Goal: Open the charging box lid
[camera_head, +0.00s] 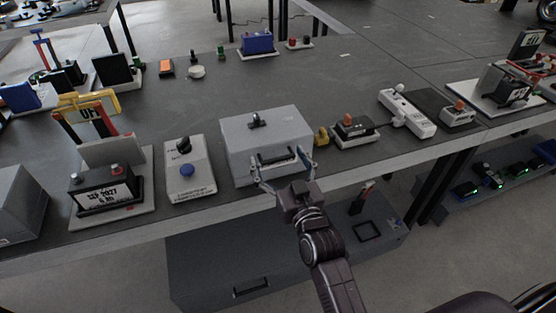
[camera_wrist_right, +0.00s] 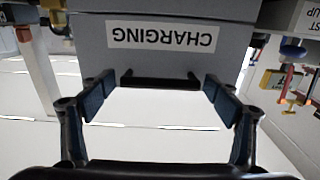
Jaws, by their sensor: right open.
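The charging box (camera_head: 238,142) is a grey box near the front edge of the workbench, with its lid shut. A dark latch or knob (camera_head: 257,121) sits on its top. A black handle (camera_head: 278,159) is on its front; in the right wrist view the box (camera_wrist_right: 85,45) appears upside down with a CHARGING label above the handle (camera_wrist_right: 160,82). My right gripper (camera_head: 283,167) is open in front of the box. Its fingers (camera_wrist_right: 158,88) stand on either side of the handle, apart from each other; I cannot tell whether they touch it. My left gripper is not in view.
A black battery (camera_head: 104,190) is farther left. A small yellow part (camera_head: 322,136) and a device with an orange knob (camera_head: 352,131) stand close on the right. A grey drawer (camera_head: 225,270) is below.

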